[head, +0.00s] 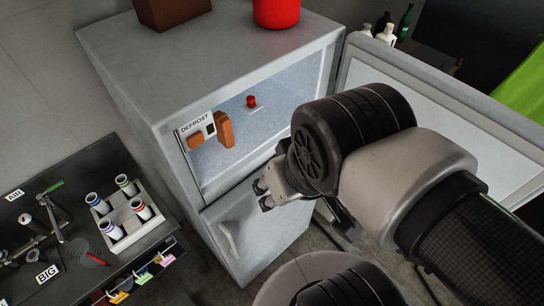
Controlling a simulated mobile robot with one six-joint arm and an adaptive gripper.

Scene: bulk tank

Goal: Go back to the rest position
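My gripper (263,194) is left of my wrist, in front of the open grey fridge-like cabinet (120,60). Its two dark fingertips stand a little apart, with nothing seen between them. They are near the lower edge of the cabinet's opening, above the closed lower door. My wrist hides most of the gripper's body.
The cabinet's door (362,65) stands open at right, close behind my arm. Inside are a red knob (251,101) and a DEFROST panel (196,125) with brown blocks. A red pot (276,12) stands on top. A dark bench with a vial rack (128,232) is at lower left.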

